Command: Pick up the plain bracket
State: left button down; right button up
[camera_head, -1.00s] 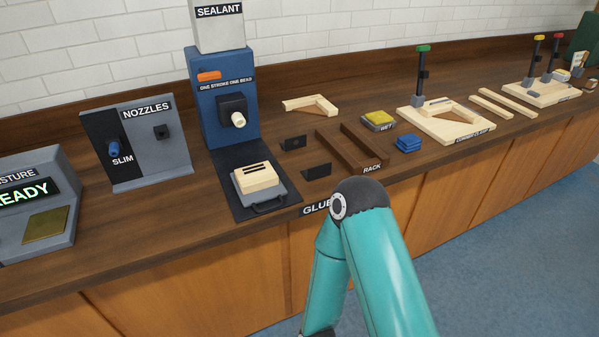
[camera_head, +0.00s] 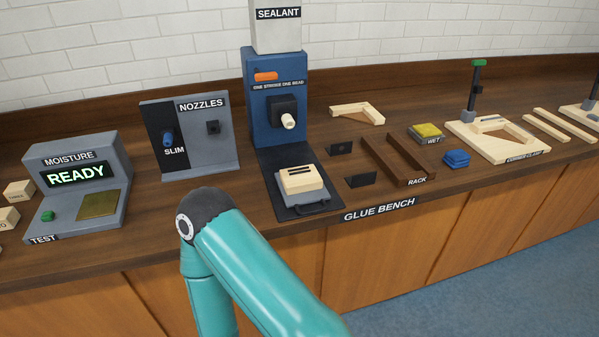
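Two small dark angled plates stand on the bench between the sealant station and the rack. The nearer dark plate (camera_head: 361,180) has a bare-looking face and may be the plain bracket. The farther dark plate (camera_head: 341,146) seems to carry a small round mark. They are too small to tell more. Both stand apart from everything else. A teal arm link of mine rises from the bottom of the picture, well left of the plates. Neither gripper is in view.
The sealant station (camera_head: 272,122) with a pale block (camera_head: 301,179) on its base stands left of the plates. The brown rack (camera_head: 378,157) is just right of them. A wooden corner piece (camera_head: 357,114) lies behind. Bare bench shows around the nozzle panel (camera_head: 215,150).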

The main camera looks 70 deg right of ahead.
aim_at(368, 178)
jog(key=z, duration=0.55)
jog(key=i, duration=0.15)
jog(key=u, duration=1.95)
jog(key=k, duration=0.5)
jog(key=z, duration=0.55)
jog(key=k, duration=2.75)
jog(key=z, duration=0.9)
jog(key=i, duration=0.95)
jog(key=z, duration=0.05)
